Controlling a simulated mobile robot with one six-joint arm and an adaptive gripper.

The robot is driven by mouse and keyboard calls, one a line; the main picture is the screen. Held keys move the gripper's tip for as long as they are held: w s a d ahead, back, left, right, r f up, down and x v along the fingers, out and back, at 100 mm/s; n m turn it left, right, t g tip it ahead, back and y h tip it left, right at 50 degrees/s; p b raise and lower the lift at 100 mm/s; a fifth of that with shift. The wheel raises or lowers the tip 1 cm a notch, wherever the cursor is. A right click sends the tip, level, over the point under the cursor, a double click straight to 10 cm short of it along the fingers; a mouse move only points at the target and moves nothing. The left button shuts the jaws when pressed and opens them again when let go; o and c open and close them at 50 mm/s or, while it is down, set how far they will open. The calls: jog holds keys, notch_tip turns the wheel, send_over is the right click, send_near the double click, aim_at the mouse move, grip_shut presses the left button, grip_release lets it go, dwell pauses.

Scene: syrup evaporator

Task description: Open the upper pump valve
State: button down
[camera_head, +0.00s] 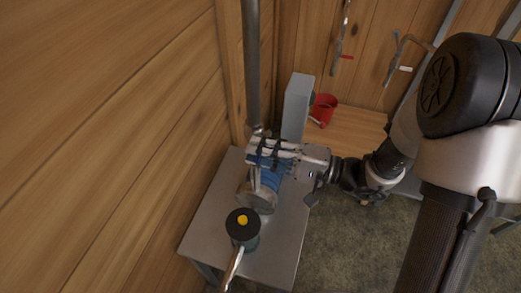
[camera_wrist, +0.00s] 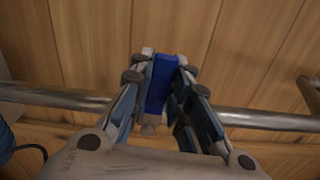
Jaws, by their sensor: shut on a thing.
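My gripper (camera_head: 256,150) reaches in from the right, at the foot of the upright grey pipe (camera_head: 252,65) above the pump. In the wrist view my gripper (camera_wrist: 161,62) has its two fingers closed on a blue valve handle (camera_wrist: 160,84). The handle lies between the fingertips, in front of the grey pipe (camera_wrist: 255,120), which crosses that view sideways. In the head view my gripper hides the handle and valve. The blue pump (camera_head: 270,179), with a round grey front (camera_head: 257,198), stands just below my gripper.
The pump stands on a grey metal table (camera_head: 207,223). A dark cylinder with a black and yellow top (camera_head: 242,222) stands near its front. A grey box (camera_head: 297,105) and a red bucket (camera_head: 323,108) are behind. A plank wall (camera_head: 120,120) closes off the left.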

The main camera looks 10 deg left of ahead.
jog(key=r+m+p, duration=0.1)
jog(key=m, duration=0.1)
jog(key=r+m+p, duration=0.1)
jog(key=shift+w+r+m+p, duration=0.15)
jog(key=shift+w+m+p, duration=0.15)
jog(key=shift+m+p, duration=0.1)
jog(key=shift+w+r+m+p, duration=0.3)
jog(key=shift+m+p, duration=0.25)
jog(key=shift+m, duration=0.25)
jog(key=shift+w+r+m+p, duration=0.15)
jog(key=shift+r+m+p, duration=0.15)
jog(key=shift+m+p, duration=0.4)
jog(key=c, duration=1.5)
grip_release()
jog(key=shift+d+b, duration=0.1)
jog(key=shift+b, duration=0.2)
